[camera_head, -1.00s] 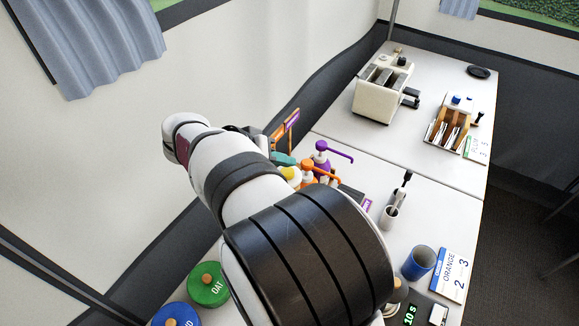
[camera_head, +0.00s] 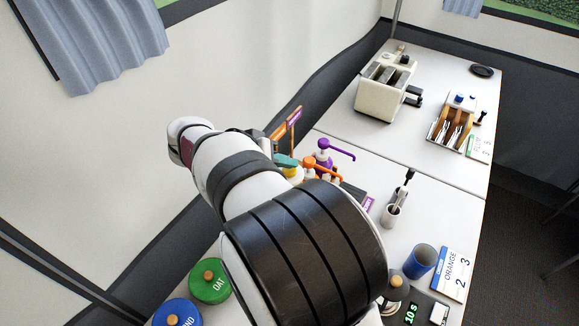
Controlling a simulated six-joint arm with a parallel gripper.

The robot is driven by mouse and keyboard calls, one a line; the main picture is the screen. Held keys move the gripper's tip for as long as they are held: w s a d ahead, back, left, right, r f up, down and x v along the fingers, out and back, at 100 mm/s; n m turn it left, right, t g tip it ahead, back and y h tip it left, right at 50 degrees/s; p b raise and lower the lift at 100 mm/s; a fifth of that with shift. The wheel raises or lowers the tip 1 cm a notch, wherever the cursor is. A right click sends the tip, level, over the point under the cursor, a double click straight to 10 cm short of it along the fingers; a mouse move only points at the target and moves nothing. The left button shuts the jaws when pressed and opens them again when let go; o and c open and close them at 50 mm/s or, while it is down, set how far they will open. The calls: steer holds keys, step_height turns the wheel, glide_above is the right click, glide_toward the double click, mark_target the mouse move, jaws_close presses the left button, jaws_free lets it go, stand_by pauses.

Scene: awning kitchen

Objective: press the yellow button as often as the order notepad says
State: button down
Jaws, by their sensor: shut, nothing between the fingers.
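The order notepad (camera_head: 453,273) is a white card at the right front, reading ORANGE with 2 and 3 below. A yellow rounded thing (camera_head: 292,173) shows only partly among the pump bottles; I cannot tell if it is the yellow button. My arm covers much of the table's middle and left. Only a small grey and black part of my gripper (camera_head: 258,140) shows past my wrist, left of the pump bottles. Its fingertips are hidden, so contact with anything cannot be seen. It holds nothing that shows.
Purple (camera_head: 323,146) and orange (camera_head: 309,165) pumps stand close together beside a teal piece (camera_head: 285,160). A blue cup (camera_head: 421,260), a holder with a dark-handled tool (camera_head: 393,212), and green (camera_head: 210,283) and blue (camera_head: 178,315) lids stand nearby. A toaster (camera_head: 381,98) stands farther back.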

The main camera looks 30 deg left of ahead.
steer(key=shift+f, duration=0.4)
steer(key=shift+r, duration=0.1)
stand_by(0.5)
steer(key=shift+r, duration=0.9)
steer(key=shift+r, duration=2.55)
step_height(320, 180, up, 4)
steer(key=shift+f, duration=0.1)
stand_by(0.3)
